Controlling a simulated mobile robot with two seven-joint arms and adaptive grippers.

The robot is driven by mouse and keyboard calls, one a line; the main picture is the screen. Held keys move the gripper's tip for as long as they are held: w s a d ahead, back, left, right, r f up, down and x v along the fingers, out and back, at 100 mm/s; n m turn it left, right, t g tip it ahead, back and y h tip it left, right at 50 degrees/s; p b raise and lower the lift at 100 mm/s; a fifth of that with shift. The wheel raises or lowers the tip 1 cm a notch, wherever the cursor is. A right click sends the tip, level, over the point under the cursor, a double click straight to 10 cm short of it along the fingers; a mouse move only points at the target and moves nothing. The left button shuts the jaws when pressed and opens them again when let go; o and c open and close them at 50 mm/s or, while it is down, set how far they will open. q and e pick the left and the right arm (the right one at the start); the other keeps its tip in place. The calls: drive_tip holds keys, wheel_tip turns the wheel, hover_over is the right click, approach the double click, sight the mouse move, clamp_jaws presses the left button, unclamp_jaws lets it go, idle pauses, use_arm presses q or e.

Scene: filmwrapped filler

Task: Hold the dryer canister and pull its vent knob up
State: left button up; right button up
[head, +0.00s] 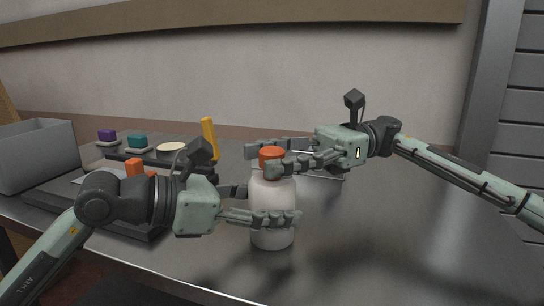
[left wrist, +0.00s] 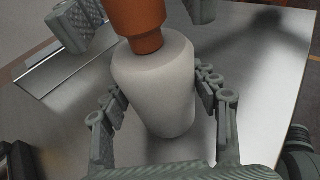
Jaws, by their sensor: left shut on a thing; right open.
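The dryer canister (head: 271,228) is a white, rounded cylinder standing upright on the metal table. Its orange-red vent knob (head: 271,155) is on top. My left gripper (head: 268,204) is shut on the canister's body, with fingers on either side; the left wrist view shows the canister (left wrist: 155,90) between those fingers and the knob (left wrist: 138,22) above it. My right gripper (head: 262,158) is open at knob height, with one finger in front of the knob and the other behind it. Whether the right fingers touch the knob cannot be told.
A grey bin (head: 38,155) stands at the far left. Beside it, a dark tray holds an orange block (head: 134,168). Behind are a purple block (head: 107,134), a teal block (head: 137,141), a cream disc (head: 171,147) and an upright yellow piece (head: 209,138). The table's right side is clear.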

clamp_jaws()
idle(0.3)
use_arm(q)
drive_tip(key=shift+f, duration=0.1)
use_arm(e)
drive_tip(key=shift+r, duration=1.15)
drive_tip(key=shift+c, duration=1.1)
unclamp_jaws()
drive_tip(key=shift+o, duration=1.1)
drive_tip(key=shift+f, duration=0.1)
drive_tip(key=v, duration=1.2)
